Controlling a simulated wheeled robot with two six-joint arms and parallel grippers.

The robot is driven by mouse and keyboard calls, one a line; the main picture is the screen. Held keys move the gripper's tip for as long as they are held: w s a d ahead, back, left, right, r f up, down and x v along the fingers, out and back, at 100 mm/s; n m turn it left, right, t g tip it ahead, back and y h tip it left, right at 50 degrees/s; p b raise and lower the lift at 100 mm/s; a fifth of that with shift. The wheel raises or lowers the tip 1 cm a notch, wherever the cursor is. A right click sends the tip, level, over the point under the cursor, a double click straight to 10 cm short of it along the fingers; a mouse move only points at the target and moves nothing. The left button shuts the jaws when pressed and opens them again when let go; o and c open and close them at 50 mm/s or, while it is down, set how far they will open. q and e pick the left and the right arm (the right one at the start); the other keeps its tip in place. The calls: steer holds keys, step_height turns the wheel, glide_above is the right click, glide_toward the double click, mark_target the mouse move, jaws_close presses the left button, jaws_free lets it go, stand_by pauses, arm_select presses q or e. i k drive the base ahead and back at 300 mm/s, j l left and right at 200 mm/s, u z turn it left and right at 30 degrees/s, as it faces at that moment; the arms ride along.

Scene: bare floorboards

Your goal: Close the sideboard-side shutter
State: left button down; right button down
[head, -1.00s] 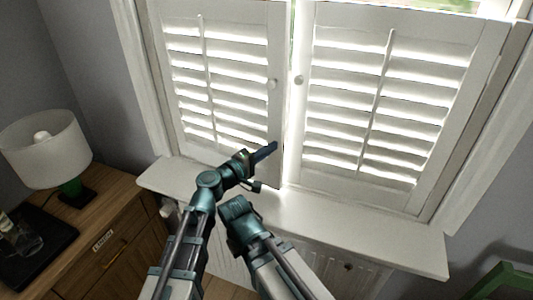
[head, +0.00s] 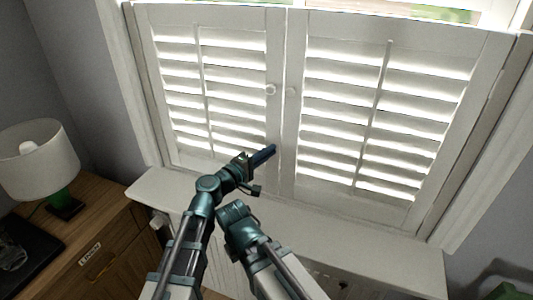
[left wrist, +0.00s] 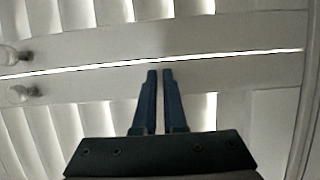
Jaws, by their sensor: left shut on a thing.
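The sideboard-side shutter (head: 274,125) is the left white louvred panel in the head view, with a round knob (head: 270,90). It stands nearly flush with the right shutter (head: 290,150); only a thin bright line (left wrist: 150,63) shows between them in the left wrist view. My left gripper (head: 271,149) is at the lower part of the left shutter's free edge, its blue fingers almost together. In the left wrist view the fingertips (left wrist: 160,72) meet that shutter's stile just below the seam; their exact contact is hard to see.
A white sill (head: 330,232) runs below the shutters, with a radiator under it. A wooden sideboard (head: 105,230) at the left bears a lamp (head: 40,160) with a green base and a dark tray (head: 30,250). A green object (head: 500,285) is at the lower right.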

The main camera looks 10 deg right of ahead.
mark_target(249, 36)
steer(key=k+j, duration=0.15)
steer(key=j, duration=0.25)
steer(key=k+j+z, duration=0.1)
steer(key=j, duration=0.3)
steer(key=k+j, duration=0.15)
steer(key=j, duration=0.25)
